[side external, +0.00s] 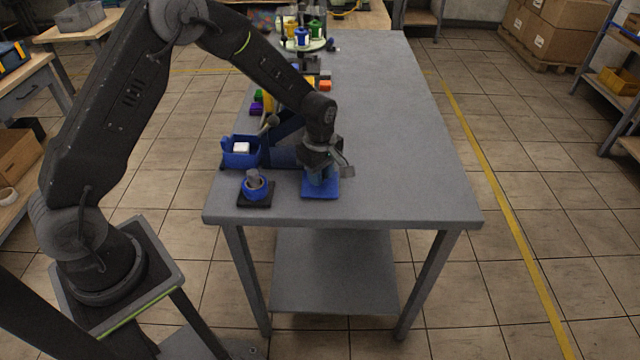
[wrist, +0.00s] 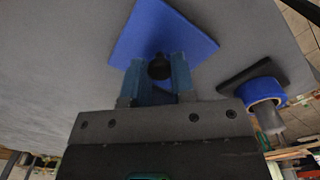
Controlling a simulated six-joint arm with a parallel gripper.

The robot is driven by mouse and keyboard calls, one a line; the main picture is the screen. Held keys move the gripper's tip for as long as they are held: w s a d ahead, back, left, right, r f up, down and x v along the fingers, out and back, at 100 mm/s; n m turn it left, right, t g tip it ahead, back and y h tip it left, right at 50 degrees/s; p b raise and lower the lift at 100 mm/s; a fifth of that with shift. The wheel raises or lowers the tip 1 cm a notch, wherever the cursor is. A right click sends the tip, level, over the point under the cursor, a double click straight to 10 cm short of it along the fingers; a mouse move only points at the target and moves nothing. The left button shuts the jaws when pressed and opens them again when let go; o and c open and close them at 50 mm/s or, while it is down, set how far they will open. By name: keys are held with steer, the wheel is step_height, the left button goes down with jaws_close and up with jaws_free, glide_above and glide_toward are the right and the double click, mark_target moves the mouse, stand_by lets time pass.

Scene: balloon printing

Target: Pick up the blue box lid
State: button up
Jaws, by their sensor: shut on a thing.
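The blue box lid (side external: 320,189) is a flat blue square with a dark round knob. It is near the front edge of the grey table (side external: 400,140). In the wrist view the lid (wrist: 185,35) lies just past my fingertips. My gripper (side external: 322,172) points down above the lid. In the wrist view, the two blue fingers of my gripper (wrist: 159,72) are shut on the dark knob (wrist: 159,67). Whether the lid touches the table or is slightly raised, I cannot tell.
A blue tape roll (side external: 255,187) on a black base stands left of the lid. A blue open box (side external: 241,150) with a white item is behind it. Coloured blocks and a round stand (side external: 303,44) with bottles are farther back. The table's right side is clear.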

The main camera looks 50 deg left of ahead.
steer(key=shift+c, duration=0.5)
steer(key=shift+r, duration=0.2)
step_height(320, 180, up, 22)
steer(key=s+a+m, duration=0.1)
steer(key=s+a, duration=0.3)
steer(key=a, duration=0.7)
steer(key=s+a, duration=0.3)
steer(key=a, duration=0.8)
steer(key=shift+s+d+f, duration=0.1)
steer(key=shift+s+f, duration=0.05)
steer(key=shift+f, duration=3.85)
steer(key=shift+s+d+f, duration=0.1)
steer(key=shift+f, duration=3.9)
steer(key=shift+w+d, duration=0.25)
steer(key=shift+d, duration=0.05)
steer(key=shift+f, duration=1)
